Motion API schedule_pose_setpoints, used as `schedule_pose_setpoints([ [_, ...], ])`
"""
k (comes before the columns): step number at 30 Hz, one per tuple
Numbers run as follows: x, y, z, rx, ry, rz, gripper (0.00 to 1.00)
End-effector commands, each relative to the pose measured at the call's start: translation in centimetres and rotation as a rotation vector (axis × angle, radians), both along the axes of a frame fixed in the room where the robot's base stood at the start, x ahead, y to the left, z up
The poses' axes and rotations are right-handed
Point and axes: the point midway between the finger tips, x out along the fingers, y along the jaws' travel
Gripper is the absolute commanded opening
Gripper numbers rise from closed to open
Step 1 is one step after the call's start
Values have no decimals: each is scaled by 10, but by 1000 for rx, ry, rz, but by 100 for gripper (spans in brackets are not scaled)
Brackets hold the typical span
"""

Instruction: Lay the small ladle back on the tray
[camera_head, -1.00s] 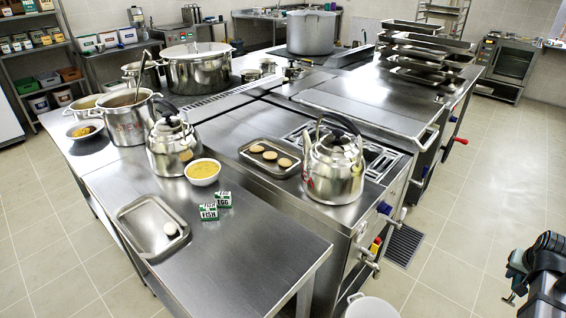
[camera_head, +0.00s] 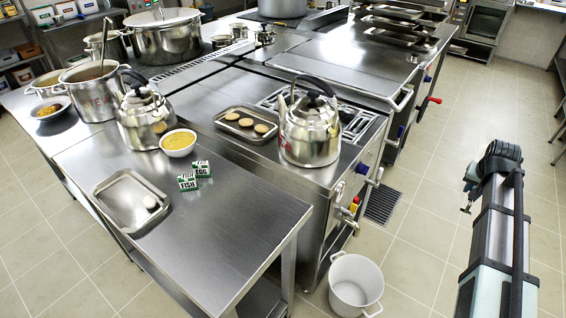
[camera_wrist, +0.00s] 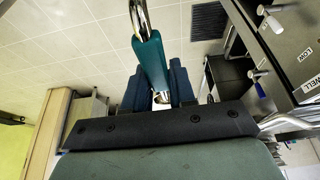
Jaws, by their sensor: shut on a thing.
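My gripper (camera_wrist: 160,95) is shut on the small ladle's teal handle (camera_wrist: 150,62) in the wrist view. A shiny metal part of the ladle (camera_wrist: 138,16) runs up out of the top of that view; its bowl cannot be made out. In the head view my arm is at the right over the floor, away from the counters, and the ladle is not clearly visible. Another tray (camera_head: 222,125) holds several round biscuits beside the right kettle.
A kettle (camera_head: 309,130) stands near the cooker's right edge, another kettle (camera_head: 145,115) at the table's back. A white bucket (camera_head: 355,283) stands on the floor. The table front is clear.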

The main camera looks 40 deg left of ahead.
Motion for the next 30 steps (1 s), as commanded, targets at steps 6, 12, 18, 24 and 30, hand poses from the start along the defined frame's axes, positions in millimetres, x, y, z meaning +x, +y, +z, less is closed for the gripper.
schedule_pose_setpoints([
  [6,58,70,54,0,-3,15,0],
  [12,89,132,109,2,-4,22,0],
  [18,104,194,170,2,-4,27,0],
  [24,104,254,234,2,-4,28,0],
  [30,87,311,300,2,-4,21,0],
])
